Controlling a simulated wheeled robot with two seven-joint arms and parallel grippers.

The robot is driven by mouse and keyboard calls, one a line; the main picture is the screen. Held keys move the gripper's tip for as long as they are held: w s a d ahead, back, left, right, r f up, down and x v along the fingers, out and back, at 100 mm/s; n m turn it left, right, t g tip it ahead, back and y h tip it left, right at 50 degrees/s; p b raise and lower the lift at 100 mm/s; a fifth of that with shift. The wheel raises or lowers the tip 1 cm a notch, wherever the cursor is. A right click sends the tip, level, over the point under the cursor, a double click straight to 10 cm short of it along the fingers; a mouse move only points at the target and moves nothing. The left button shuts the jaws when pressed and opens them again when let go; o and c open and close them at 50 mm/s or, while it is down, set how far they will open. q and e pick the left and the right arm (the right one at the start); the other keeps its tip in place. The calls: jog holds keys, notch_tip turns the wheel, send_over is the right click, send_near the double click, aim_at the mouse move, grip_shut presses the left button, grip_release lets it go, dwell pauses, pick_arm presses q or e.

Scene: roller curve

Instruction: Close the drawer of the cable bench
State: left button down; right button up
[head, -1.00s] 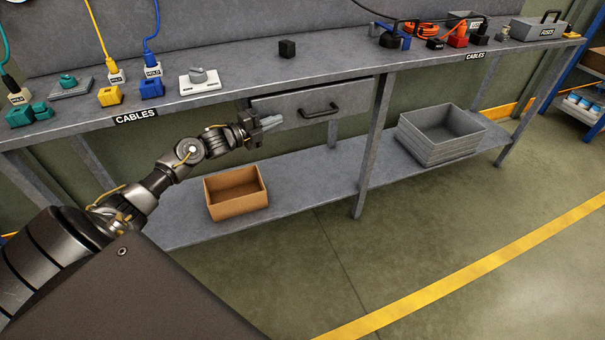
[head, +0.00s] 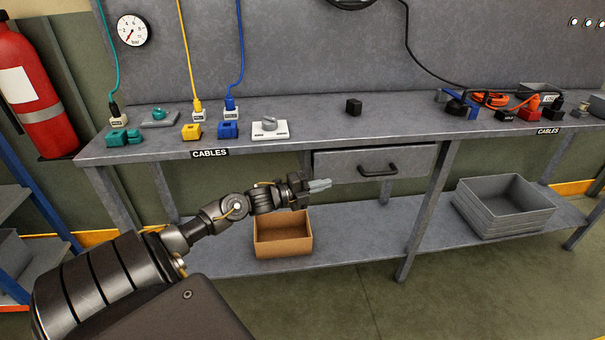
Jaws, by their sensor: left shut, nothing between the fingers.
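The cable bench (head: 330,122) is a long grey metal table with a back panel. Its grey drawer (head: 335,164) hangs under the top near the middle, with a dark bar handle (head: 378,170). The drawer front looks close to the bench edge; I cannot tell whether a small gap remains. My left gripper (head: 322,185) is shut and empty, just at the drawer front's lower left corner, left of the handle. Whether it touches the drawer is not clear. My right gripper is not in view.
A brown open box (head: 283,252) and grey stacked trays (head: 507,225) stand on the lower shelf. A bench leg (head: 425,220) is right of the drawer. Plugs and cables lie on the top. A red fire extinguisher (head: 38,100) is at the left. The floor in front is clear.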

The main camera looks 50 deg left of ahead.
pick_arm(q)
jog(key=v, duration=0.5)
jog(key=shift+s+f, duration=0.1)
jog(key=shift+s, duration=0.3)
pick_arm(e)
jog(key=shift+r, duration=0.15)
